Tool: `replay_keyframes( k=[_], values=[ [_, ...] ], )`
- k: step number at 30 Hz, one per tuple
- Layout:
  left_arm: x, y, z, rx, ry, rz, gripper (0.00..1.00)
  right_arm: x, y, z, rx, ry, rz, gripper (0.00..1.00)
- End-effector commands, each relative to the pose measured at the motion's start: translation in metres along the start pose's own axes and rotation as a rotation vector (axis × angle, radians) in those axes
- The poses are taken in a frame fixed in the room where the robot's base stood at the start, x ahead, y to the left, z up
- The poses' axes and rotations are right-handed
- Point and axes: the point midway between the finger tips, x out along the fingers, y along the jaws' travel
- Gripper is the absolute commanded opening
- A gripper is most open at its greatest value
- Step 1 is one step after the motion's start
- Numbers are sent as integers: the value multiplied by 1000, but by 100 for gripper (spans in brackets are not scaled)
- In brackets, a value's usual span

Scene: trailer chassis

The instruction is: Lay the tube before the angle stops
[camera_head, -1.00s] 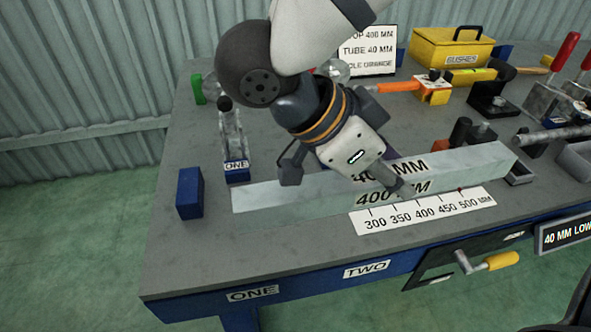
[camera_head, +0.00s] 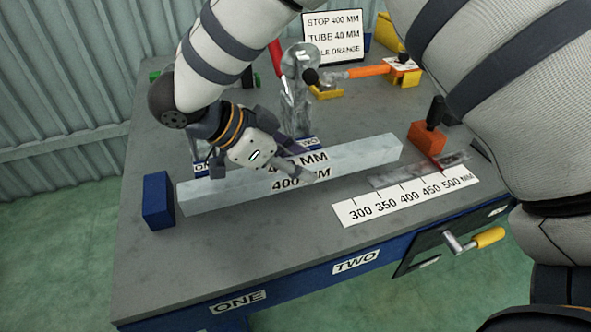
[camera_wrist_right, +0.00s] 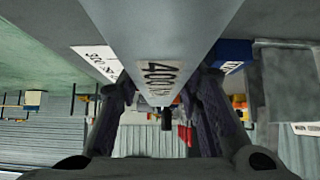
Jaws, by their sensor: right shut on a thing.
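The tube (camera_head: 362,158) is a long, pale, square metal bar with 400 MM on its front face. It lies lengthwise over the grey bench, its left end close beside a blue block (camera_head: 158,200); I cannot tell if they touch. My right gripper (camera_head: 299,166) reaches down from above and is shut across the tube near its middle, hiding part of its labels. The right wrist view also shows the tube (camera_wrist_right: 165,35) between both fingers (camera_wrist_right: 160,98). I cannot tell if the tube rests on the bench. My left gripper is out of view.
A red-handled clamp (camera_head: 298,90) stands behind the tube. A sign (camera_head: 333,37) reads STOP 400 MM. A yellow-handled crank (camera_head: 488,238) sticks out at the front.

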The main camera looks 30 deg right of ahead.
Motion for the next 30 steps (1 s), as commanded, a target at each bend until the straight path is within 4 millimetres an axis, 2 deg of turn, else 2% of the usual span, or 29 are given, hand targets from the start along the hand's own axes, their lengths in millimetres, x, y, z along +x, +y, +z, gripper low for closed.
replay_keyframes(
  k=[3,13,14,16,26,30],
  values=[
    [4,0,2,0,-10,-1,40,13,1,13,-3,4,0,0],
    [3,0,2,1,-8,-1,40,14,1,14,0,1,-1,0],
    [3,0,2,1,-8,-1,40,15,1,15,-1,0,0,35],
    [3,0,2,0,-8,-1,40,15,1,15,0,-1,-1,51],
    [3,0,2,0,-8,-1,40,13,1,13,0,0,-1,53],
    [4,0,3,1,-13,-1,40,-11,0,14,1,-3,-3,53]
  ],
)
